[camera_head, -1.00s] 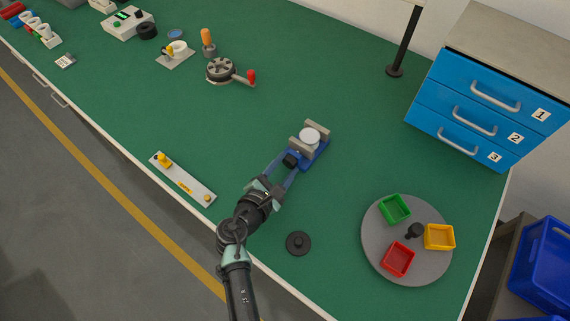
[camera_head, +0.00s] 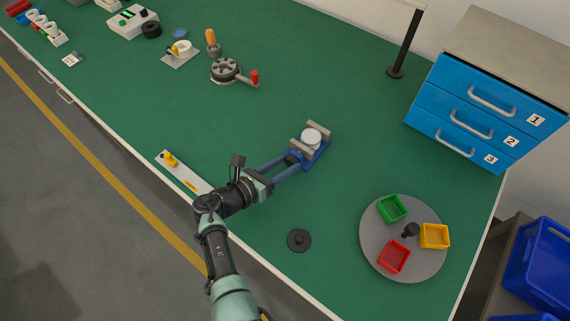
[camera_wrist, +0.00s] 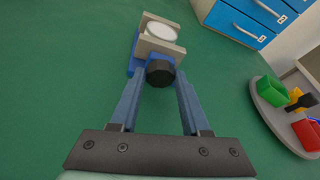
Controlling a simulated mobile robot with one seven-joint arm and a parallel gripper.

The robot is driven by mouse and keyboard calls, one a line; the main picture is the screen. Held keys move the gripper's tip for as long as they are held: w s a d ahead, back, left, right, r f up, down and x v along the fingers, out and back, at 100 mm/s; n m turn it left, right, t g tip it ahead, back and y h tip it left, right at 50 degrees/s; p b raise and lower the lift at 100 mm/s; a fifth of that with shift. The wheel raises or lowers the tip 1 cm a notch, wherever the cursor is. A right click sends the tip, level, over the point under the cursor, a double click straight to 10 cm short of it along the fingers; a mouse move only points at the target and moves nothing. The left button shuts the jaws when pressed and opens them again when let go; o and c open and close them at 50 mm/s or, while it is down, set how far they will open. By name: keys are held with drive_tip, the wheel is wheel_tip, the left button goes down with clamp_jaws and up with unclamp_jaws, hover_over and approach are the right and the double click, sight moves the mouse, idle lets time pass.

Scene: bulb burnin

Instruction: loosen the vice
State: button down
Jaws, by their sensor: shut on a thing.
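The vice (camera_head: 310,146) stands on the green bench, with a blue base and two grey-beige jaws. A white round piece (camera_head: 311,137) sits between the jaws. In the wrist view the vice (camera_wrist: 152,46) is straight ahead, with its black knob (camera_wrist: 160,73) facing me. My gripper (camera_head: 292,160) reaches to the vice from the lower left, and its two blue fingers (camera_wrist: 160,82) lie one on each side of the knob. They are shut on the knob. In the head view the knob is mostly hidden by the fingers.
A grey turntable (camera_head: 375,255) with green, yellow and red trays stands to the right. A black disc (camera_head: 298,240) lies in front of the vice. A blue drawer cabinet (camera_head: 470,110) stands behind right. A plate with a yellow knob (camera_head: 170,159) lies left. Green bench around the vice is clear.

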drive_tip(key=shift+f+n+h, duration=0.1)
drive_tip(key=shift+n+h, duration=0.3)
drive_tip(key=shift+n, duration=0.3)
drive_tip(key=shift+b, duration=0.3)
drive_tip(key=c, duration=0.7)
unclamp_jaws()
drive_tip(key=shift+o, duration=0.2)
drive_tip(key=shift+a, duration=0.1)
drive_tip(key=p+v, duration=0.2)
drive_tip(key=v, duration=1.1)
drive_tip(key=shift+w, duration=0.1)
